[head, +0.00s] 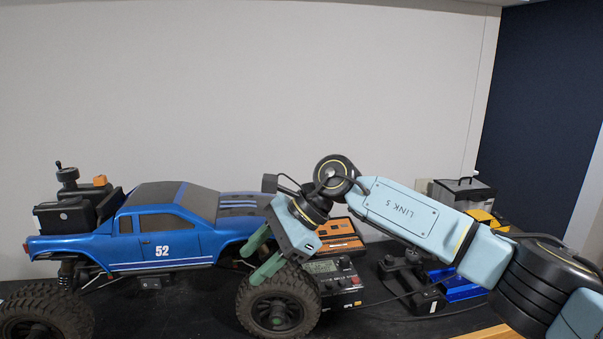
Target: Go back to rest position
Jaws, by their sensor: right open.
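My right arm comes in from the right, and its gripper (260,259) points down and left at the front of the blue RC crawler (165,241). The gripper is open, with its two green fingers apart just above the front wheel (279,308). I cannot tell whether the fingers touch the truck. The truck carries the number 52 and stands on its wheels at the left. My left gripper is not in view.
A black charger (335,277) with a display and an orange case (339,236) stand behind the gripper. A black stand (404,281), a blue item (459,287) and a lidded box (462,191) are at the right. The dark bench top (185,314) is clear in front of the truck.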

